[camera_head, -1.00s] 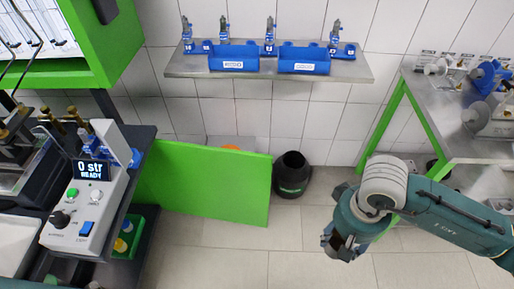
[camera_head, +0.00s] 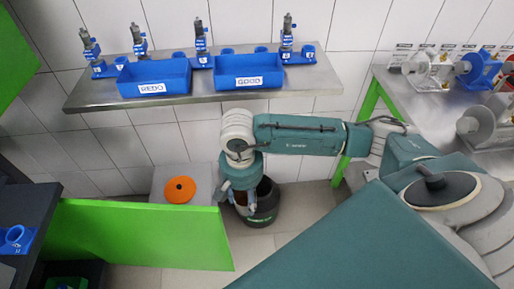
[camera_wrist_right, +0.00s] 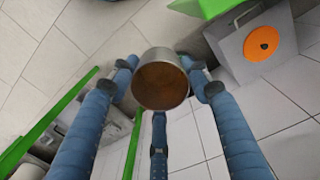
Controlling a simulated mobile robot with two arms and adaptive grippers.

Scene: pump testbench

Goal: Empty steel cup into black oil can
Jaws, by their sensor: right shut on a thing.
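The steel cup (camera_wrist_right: 160,80) shows in the right wrist view, its round opening facing the camera and its inside brown. My right gripper (camera_head: 243,205) is shut on the cup, with a finger on each side of its wall. In the head view the gripper is at the black oil can (camera_head: 266,204), in front of its upper left part. The can stands on the floor below the shelf. The cup is mostly hidden by the gripper in the head view, and its exact height over the can cannot be told. My left gripper is not in view.
A wall shelf (camera_head: 330,83) with blue REDO (camera_head: 153,78) and GOOD (camera_head: 248,73) bins is above my right arm. A green panel (camera_head: 130,235) and a grey box with an orange disc (camera_head: 180,190) are left of the can. A steel table (camera_head: 440,108) is at right.

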